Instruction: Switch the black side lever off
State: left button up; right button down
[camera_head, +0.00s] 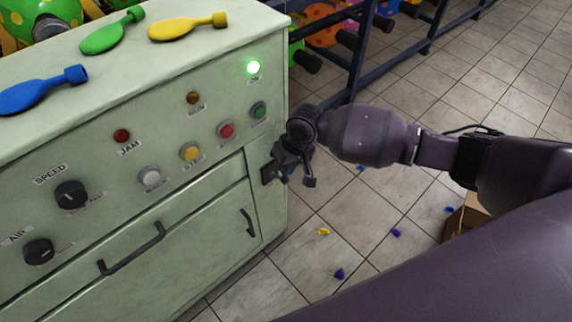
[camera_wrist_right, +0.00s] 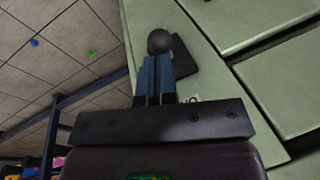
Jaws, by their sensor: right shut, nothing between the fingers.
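In the head view the plate (camera_head: 267,174) shows at the machine's corner, with the lever largely hidden by my gripper. My right gripper (camera_head: 283,165) is shut and empty at the lever. Its blue-grey fingers (camera_wrist_right: 154,78) are together; I cannot tell whether they touch the knob. My left gripper is out of view.
A green lamp (camera_head: 253,67) glows on the front panel, above several buttons and knobs. A dark rack (camera_head: 357,50) stands behind. Small scraps and a cardboard box (camera_head: 467,217) are on the tiled floor.

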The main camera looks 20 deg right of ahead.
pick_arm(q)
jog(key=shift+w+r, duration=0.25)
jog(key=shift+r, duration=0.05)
pick_arm(e)
jog(key=s+d+f+n+t+y, duration=0.1)
jog(key=s+f+t+y, duration=0.2)
jog(key=f+t, duration=0.4)
jog(key=shift+s+d+t+y, duration=0.2)
jog(key=shift+s+t+y, duration=0.15)
jog(key=shift+t, duration=0.65)
jog(key=shift+r, duration=0.15)
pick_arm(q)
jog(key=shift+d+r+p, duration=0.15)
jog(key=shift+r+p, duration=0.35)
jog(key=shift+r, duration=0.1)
pick_arm(e)
jog(key=shift+r, duration=0.65)
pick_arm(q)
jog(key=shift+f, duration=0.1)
pick_arm(e)
jog(key=shift+f, duration=0.1)
